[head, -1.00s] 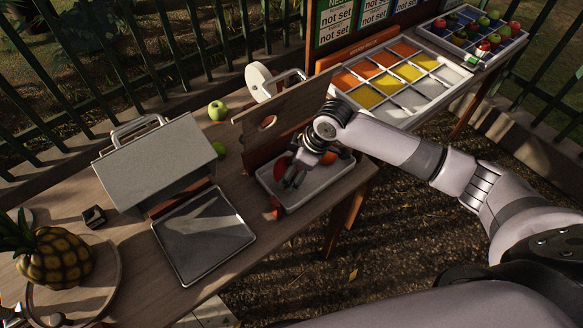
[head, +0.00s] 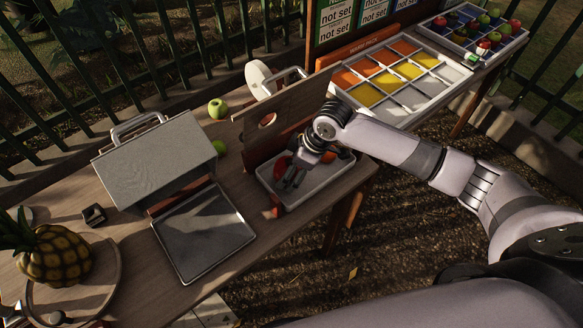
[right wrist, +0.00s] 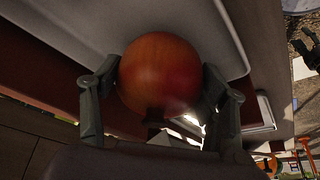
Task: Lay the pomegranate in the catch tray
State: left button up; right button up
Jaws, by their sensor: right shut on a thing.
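The pomegranate (right wrist: 160,74) is a round, orange-red fruit. It sits between the two fingers of my right gripper (right wrist: 158,100), which is shut on it. In the head view my right gripper (head: 292,177) is low over a shallow pale tray (head: 318,187), which looks like the catch tray. A red patch beside the fingers is partly hidden, and an orange one shows behind the wrist. The tray's pale surface and rim show behind the fruit in the right wrist view (right wrist: 232,40). I cannot tell whether the fruit touches the tray.
A wooden board with a hole (head: 285,108) stands behind the tray. A red thing (head: 277,211) lies at its front left corner. A grey box-like device (head: 155,160) with a metal plate (head: 205,240), green apples (head: 217,108) and a pineapple (head: 55,255) are to the left.

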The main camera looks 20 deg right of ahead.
jog(key=shift+f, duration=0.55)
dwell(0.9)
jog(key=o, duration=1.4)
jog(key=shift+c, duration=0.2)
notch_tip(320, 180, up, 9)
jog(key=p, duration=1)
jog(key=shift+r, duration=0.1)
